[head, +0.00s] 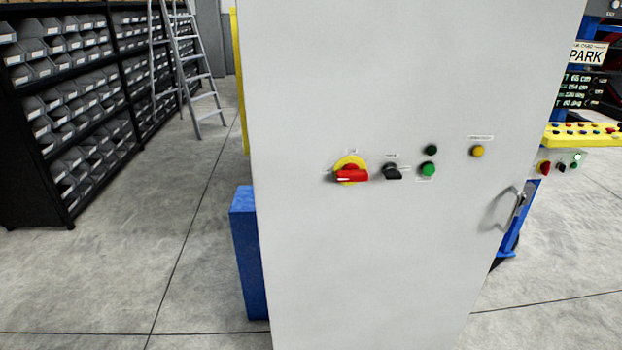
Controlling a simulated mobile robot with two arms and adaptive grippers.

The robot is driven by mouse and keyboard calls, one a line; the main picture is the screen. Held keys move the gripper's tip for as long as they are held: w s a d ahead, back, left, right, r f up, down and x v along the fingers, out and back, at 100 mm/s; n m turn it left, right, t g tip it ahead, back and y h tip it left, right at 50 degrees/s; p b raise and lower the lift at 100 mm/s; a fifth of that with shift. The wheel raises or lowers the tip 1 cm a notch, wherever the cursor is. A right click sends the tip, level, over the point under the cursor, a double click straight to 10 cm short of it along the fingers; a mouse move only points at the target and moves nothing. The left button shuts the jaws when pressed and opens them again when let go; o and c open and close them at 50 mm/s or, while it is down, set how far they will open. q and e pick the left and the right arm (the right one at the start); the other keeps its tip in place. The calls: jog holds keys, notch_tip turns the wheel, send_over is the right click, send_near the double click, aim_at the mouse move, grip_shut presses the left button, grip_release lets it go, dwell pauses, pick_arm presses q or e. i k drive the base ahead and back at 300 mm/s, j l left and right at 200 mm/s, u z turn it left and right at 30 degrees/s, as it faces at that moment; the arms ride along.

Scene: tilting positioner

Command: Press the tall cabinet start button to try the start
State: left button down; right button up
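The tall cabinet (390,250) is light grey and fills the middle of the head view, its front facing me. A green button (428,169) sits on its front, right of centre, below a dark green round lamp or button (431,150). The labels are too small to read. Left of them are a black selector knob (392,172) and a red rotary switch (351,173) on a yellow plate. A yellow button or lamp (477,151) is to the right under a label. Neither of my grippers shows in the head view.
A metal handle (518,207) sticks out at the cabinet's right edge. A blue block (249,255) stands at its left side. Shelves of grey bins (65,110) and a ladder (195,75) stand back left. A yellow-topped control panel (585,135) and a PARK display are at right.

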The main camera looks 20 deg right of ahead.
aim_at(429, 170)
jog(key=z, duration=1.25)
